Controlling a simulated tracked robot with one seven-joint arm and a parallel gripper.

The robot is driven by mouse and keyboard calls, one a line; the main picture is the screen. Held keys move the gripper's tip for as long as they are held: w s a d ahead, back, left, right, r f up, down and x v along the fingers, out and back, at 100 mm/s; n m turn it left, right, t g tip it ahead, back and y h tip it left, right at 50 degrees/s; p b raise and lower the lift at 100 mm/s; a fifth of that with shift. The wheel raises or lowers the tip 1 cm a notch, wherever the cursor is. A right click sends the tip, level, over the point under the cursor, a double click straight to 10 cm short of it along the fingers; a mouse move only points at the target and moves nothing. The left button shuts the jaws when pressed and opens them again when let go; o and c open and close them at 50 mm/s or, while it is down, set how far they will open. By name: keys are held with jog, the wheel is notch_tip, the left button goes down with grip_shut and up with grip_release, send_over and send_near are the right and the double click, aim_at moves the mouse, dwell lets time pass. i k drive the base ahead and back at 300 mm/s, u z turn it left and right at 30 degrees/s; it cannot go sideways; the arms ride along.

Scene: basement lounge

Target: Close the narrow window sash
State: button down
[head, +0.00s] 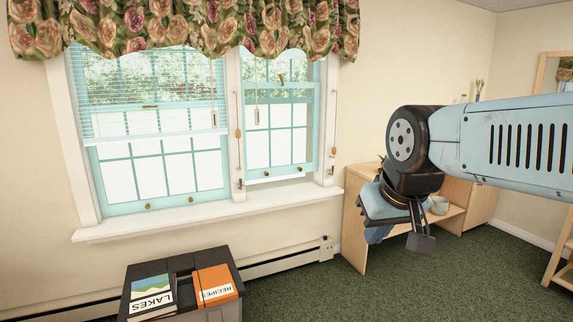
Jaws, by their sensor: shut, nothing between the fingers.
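The narrow window sash (281,175) is the light-blue framed lower sash of the right-hand window in the head view. Its bottom rail carries small brass fittings and appears a little above the white sill (210,218), with a pale strip below it; I cannot tell the gap's exact height. My gripper (421,243) hangs to the right of the window, well apart from the sash, pointing down. It is shut and empty. Nothing covers the sash's lower rail.
The wide window (160,178) with a half-lowered blind is on the left. A dark bin (180,262) with books stands below the sill. A wooden shelf unit (357,220) stands right of the window, behind my gripper. Green carpet is open at the front right.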

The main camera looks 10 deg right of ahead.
aim_at(259, 174)
jog(key=z, duration=0.2)
jog(key=i, duration=3.8)
jog(key=z, duration=0.45)
